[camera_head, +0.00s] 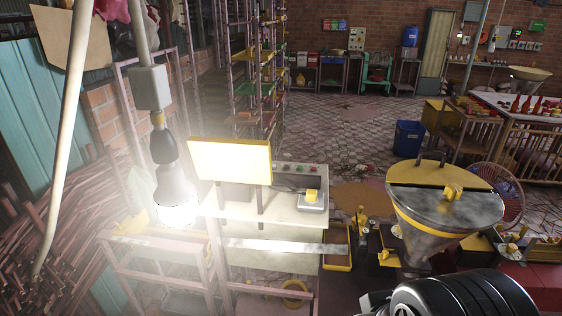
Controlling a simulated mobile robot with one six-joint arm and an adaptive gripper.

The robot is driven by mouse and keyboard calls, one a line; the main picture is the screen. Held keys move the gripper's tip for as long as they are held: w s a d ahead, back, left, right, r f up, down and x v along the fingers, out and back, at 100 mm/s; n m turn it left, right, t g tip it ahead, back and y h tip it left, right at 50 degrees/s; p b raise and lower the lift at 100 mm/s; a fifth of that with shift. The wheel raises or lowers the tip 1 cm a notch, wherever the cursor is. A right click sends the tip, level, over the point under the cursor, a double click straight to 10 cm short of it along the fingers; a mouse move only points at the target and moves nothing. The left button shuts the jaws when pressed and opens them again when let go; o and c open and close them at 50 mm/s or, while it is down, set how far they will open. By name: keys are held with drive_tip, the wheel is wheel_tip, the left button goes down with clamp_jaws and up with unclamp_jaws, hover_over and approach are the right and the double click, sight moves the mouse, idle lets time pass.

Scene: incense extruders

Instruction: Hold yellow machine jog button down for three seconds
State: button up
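A pale machine bench (265,205) stands at the middle of the head view. On its right end sits a small grey box (313,206) with a yellow block-like button (312,195) on top. Whether this is the jog button cannot be read. A yellow-edged upright panel (230,161) stands on the left of the bench, brightly lit. To the right is a metal cone hopper (445,212) with a yellow lid and a small yellow part on it. A dark part of my arm shows at the lower right. My gripper's fingers are not in view.
A lit bulb (177,195) hangs at the left, its glare washing out nearby surfaces. A pink rack (125,90) stands behind. A pink fan (500,190) and red table (540,285) are at right. Tiled floor (345,130) lies open beyond the bench.

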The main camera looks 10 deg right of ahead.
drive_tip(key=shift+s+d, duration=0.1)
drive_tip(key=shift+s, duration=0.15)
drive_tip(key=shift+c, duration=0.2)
